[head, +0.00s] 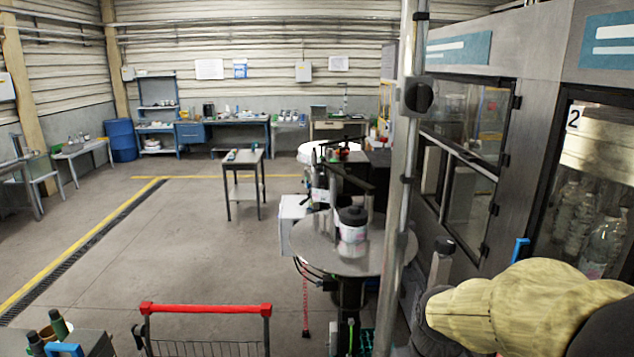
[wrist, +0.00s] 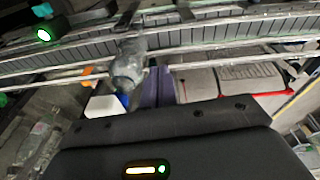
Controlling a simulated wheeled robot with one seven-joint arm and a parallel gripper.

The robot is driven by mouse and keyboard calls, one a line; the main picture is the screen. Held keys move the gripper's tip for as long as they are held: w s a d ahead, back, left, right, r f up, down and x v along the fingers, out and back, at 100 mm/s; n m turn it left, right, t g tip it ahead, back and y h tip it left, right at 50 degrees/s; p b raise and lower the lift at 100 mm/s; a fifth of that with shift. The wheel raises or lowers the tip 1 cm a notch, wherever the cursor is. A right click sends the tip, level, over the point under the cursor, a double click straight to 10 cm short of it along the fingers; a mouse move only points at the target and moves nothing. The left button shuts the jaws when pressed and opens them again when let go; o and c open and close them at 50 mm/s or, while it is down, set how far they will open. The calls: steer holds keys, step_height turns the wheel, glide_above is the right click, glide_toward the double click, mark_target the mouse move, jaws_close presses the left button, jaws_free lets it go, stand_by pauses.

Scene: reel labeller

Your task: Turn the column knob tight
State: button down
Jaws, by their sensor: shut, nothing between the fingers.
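The column knob (head: 418,97) is a round black knob on a grey clamp block, high on the upright steel column (head: 398,200) in the head view. I cannot read from its look how tight it is. I cannot make out the knob in the wrist view. My gripper (wrist: 154,86) shows in the wrist view as two dark, purplish fingers beyond its black housing. They are together and empty. A clear bottle (wrist: 128,66) lies in view near the fingertips; I cannot tell the gap. In the head view the fingers cannot be made out; my arm fills the lower right.
A round steel table (head: 312,240) with a dark-capped white container (head: 352,224) stands left of the column. The machine cabinet (head: 540,60) with glass doors is close on the right. A red-handled cart (head: 206,310) stands front left. Open floor lies left of the table.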

steer(key=s+a+f+b, duration=0.1)
steer(key=s+f+b, duration=0.1)
steer(key=f+b, duration=0.5)
steer(key=s+a+f+m+b, duration=0.1)
steer(key=f+b, duration=0.7)
steer(key=f, duration=0.6)
steer(key=shift+s+a+f+t, duration=0.15)
steer(key=shift+s+f+t, duration=0.15)
steer(key=shift+s+f, duration=0.05)
